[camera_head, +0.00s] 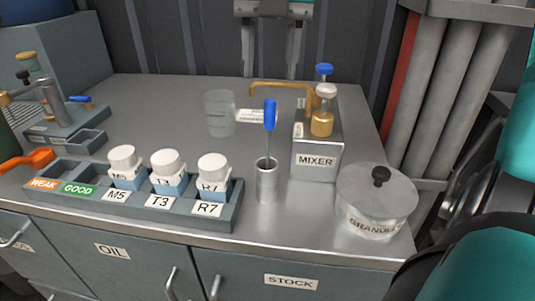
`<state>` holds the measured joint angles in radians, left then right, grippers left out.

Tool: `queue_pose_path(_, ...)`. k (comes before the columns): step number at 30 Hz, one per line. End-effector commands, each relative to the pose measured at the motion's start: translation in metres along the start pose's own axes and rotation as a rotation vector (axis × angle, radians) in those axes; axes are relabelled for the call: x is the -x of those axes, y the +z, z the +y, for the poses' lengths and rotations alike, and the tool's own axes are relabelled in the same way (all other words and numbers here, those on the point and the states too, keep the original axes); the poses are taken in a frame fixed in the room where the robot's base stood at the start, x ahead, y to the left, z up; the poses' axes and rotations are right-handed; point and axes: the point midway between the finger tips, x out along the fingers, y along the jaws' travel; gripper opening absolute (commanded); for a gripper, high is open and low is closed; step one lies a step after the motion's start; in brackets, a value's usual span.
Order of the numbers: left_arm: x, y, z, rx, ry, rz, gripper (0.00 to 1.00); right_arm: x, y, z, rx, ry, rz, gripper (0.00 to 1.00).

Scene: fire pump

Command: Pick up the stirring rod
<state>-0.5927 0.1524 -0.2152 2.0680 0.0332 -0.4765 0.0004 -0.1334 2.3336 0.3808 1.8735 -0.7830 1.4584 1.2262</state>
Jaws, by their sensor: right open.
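The stirring rod (270,118) has a blue handle and a thin shaft. It stands nearly upright in a narrow metal cup (267,186) at the front middle of the counter. The cup hides its lower end. My right gripper (270,74) appears at the top middle, pointing down with its two fingers apart and nothing between them. In the picture it is above the rod and clear of it. My left gripper is not in view.
The mixer (316,162) stands right of the cup, and a lidded granules pot (376,198) is farther right. A rack (229,214) of white-capped bottles lies left. A clear beaker (220,115) stands behind.

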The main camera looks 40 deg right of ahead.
Motion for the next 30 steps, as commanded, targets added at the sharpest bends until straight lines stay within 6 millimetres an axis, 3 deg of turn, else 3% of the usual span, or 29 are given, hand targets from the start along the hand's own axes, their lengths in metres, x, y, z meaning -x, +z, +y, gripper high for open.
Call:
queue_pose_path(1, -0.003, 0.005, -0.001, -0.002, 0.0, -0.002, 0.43, -0.014, 0.0, -0.001, 0.0, -0.003, 0.004, 0.5)
queue_pose_path(4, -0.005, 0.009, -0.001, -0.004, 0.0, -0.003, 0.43, -0.031, -0.001, -0.001, 0.001, -0.001, 0.003, 0.5)
queue_pose_path(11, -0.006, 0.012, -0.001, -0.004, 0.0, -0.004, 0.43, -0.049, -0.001, -0.001, 0.0, 0.0, 0.001, 0.5)
queue_pose_path(21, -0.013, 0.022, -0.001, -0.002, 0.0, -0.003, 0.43, -0.094, -0.004, -0.004, 0.0, -0.002, 0.002, 0.5)
queue_pose_path(30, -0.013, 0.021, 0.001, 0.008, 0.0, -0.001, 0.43, -0.098, -0.004, -0.004, -0.001, 0.0, 0.001, 0.5)
